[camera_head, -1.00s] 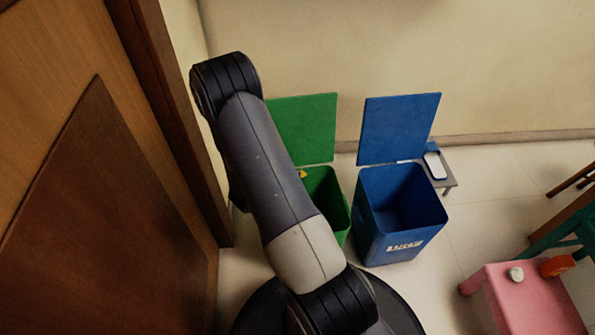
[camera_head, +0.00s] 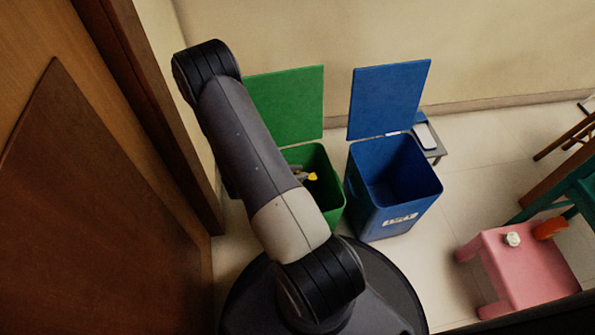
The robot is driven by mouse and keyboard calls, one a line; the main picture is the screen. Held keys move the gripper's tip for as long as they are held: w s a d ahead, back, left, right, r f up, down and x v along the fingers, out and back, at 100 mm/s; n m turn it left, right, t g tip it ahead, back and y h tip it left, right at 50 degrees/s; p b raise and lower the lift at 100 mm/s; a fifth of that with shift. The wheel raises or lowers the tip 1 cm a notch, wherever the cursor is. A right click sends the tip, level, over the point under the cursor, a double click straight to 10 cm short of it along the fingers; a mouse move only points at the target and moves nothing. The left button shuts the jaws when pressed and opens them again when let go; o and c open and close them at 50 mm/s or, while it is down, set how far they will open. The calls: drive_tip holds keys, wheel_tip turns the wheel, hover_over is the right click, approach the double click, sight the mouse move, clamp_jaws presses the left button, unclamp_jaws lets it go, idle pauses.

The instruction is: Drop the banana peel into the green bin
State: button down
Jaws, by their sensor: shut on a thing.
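The green bin (camera_head: 330,198) stands on the floor with its lid raised against the wall. My arm hides its left side. A small yellow piece, the banana peel (camera_head: 313,176), shows over the bin's opening. The grey end of my gripper (camera_head: 305,176) shows beside it, mostly hidden behind my arm. My gripper is shut on the peel. The peel appears within the bin's outline, but I cannot tell how high it is above the bin's floor.
A blue bin (camera_head: 405,205) with a raised lid stands close on the right and looks empty. A pink stool (camera_head: 525,262) with small items on it is at the lower right. A wooden door (camera_head: 100,210) closes off the left.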

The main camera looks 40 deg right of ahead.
drive_tip(key=shift+f+b, duration=0.3)
drive_tip(key=shift+f, duration=0.4)
drive_tip(key=c, duration=1.2)
unclamp_jaws()
drive_tip(key=shift+o, duration=0.2)
drive_tip(key=shift+r, duration=0.1)
drive_tip(key=p+v, duration=0.4)
drive_tip(key=v, duration=0.6)
drive_tip(key=shift+a, duration=0.4)
